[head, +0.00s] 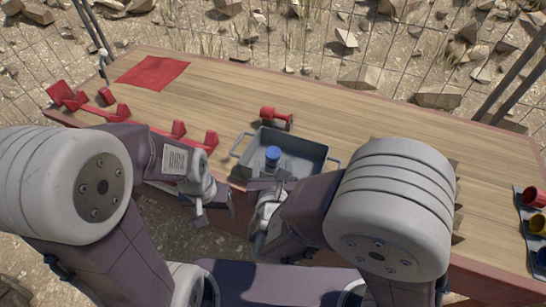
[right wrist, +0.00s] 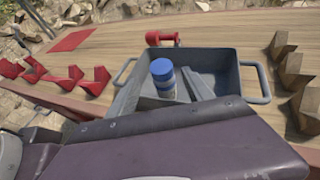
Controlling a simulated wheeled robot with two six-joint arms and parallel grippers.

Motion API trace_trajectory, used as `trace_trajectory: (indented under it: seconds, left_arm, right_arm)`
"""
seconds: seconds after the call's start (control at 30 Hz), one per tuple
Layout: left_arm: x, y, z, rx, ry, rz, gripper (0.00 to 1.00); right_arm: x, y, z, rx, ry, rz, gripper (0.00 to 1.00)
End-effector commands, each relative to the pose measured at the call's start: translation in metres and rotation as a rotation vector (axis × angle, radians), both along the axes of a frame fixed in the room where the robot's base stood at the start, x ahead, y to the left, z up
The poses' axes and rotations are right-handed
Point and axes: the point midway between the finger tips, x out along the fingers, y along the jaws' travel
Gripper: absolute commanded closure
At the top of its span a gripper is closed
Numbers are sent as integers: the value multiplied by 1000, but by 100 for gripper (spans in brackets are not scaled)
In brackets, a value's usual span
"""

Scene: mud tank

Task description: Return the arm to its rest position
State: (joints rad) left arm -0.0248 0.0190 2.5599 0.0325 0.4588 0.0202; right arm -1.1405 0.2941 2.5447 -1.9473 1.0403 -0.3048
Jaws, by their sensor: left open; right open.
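My right gripper (head: 268,184) is open at the near side of a grey metal tray (head: 313,151) with two side handles. A small jar with a blue lid (head: 273,153) stands upright inside the tray. In the right wrist view the blue-lidded jar (right wrist: 163,75) shows between the grey fingers of the right gripper (right wrist: 163,92), and I cannot tell whether they touch it. My left gripper (head: 215,207) is open and empty, left of the tray near the table's front edge. My right arm partly hides the tray's near side.
The wooden table (head: 385,128) has free room behind and right of the tray. A red spool-like object (head: 275,116) lies behind it. Red holders (head: 108,104) and a red cloth (head: 152,72) are at left. Brown angular blocks (right wrist: 296,68) sit to the right; coloured cups (head: 536,196) at far right.

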Motion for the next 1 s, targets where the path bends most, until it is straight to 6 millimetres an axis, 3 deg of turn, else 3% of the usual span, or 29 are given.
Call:
trace_trajectory:
  seconds: [0.23,0.33,0.37,0.43,0.53,0.63,0.7,0.77,0.83,0.9,1.0]
  left_arm:
    - [0,0,2,0,0,0,36]
    - [0,0,14,0,0,0,36]
    - [0,0,20,0,0,0,36]
    - [0,0,32,0,0,0,36]
    - [0,0,46,0,0,0,36]
    - [0,0,60,0,0,0,36]
    - [0,0,71,0,0,0,36]
    - [0,0,78,0,0,0,36]
    - [0,0,83,0,0,0,36]
    - [0,0,85,0,0,0,36]
    - [0,0,82,0,0,0,36]
  right_arm:
    - [3,-5,2,0,0,-14,40]
    - [25,-39,19,11,-6,-121,40]
    - [35,-57,27,20,-12,-175,40]
    - [53,-113,48,49,-23,-346,40]
    - [48,-207,58,130,11,-684,40]
    - [4,-290,53,297,79,-1101,40]
    - [-47,-327,41,500,127,-1454,40]
    - [-85,-332,27,710,155,-1732,40]
    - [-113,-316,13,978,164,-2013,40]
    - [-122,-289,3,1246,157,-2231,40]
    - [-114,-248,-7,1562,149,-2427,40]
